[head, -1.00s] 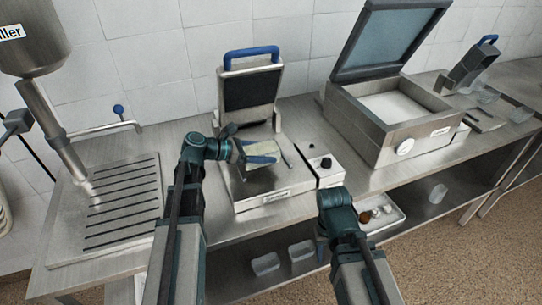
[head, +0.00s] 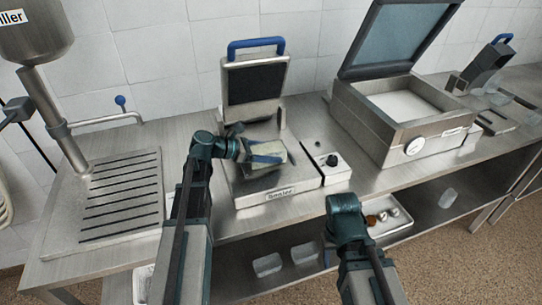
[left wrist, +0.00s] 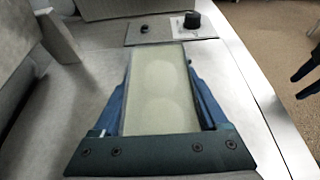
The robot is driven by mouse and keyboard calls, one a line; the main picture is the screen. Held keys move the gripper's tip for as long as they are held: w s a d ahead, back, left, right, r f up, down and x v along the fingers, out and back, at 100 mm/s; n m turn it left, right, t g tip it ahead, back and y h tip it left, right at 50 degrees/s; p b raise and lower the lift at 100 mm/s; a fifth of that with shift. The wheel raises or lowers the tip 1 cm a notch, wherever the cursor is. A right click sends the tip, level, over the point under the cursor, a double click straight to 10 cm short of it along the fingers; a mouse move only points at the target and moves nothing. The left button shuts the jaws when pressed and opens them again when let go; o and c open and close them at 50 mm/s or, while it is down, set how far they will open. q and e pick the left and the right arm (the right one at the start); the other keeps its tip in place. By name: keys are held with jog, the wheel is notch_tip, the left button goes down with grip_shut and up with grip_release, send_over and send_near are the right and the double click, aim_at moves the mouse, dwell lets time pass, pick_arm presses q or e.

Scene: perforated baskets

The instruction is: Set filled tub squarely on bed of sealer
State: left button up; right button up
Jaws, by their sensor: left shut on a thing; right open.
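The sealer (head: 280,195) stands on the bench in the middle of the head view, with its blue-handled lid (head: 252,85) raised. My left gripper (head: 266,158) is over the sealer's bed and shut on the filled tub (head: 273,153). In the left wrist view the tub (left wrist: 160,88) is a long rectangle with pale contents, between the two blue fingers. The tub is over the bed; whether it touches the bed cannot be told. My right gripper is low in front of the bench in the head view; its fingers are hidden behind its wrist (head: 345,205).
A control box with a black knob (head: 332,160) adjoins the sealer's right side. A larger open-lidded machine (head: 400,125) stands further right. A filler with a slotted drain plate (head: 120,200) is at left. Clear tubs (head: 268,265) lie on the lower shelf.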

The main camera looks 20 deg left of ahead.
aim_at(255, 150)
pick_arm(q)
jog(key=shift+f, duration=0.15)
jog(key=o, duration=1.5)
jog(key=shift+o, duration=0.2)
jog(key=shift+a+r, duration=0.1)
jog(key=shift+r, duration=0.25)
jog(key=p+v, duration=0.4)
jog(key=v, duration=0.6)
jog(key=shift+s+a, duration=0.15)
jog(key=shift+s, duration=0.05)
jog(key=shift+s+a+r+p, duration=0.2)
jog(key=shift+s+a+p, duration=0.15)
jog(key=shift+a, duration=0.15)
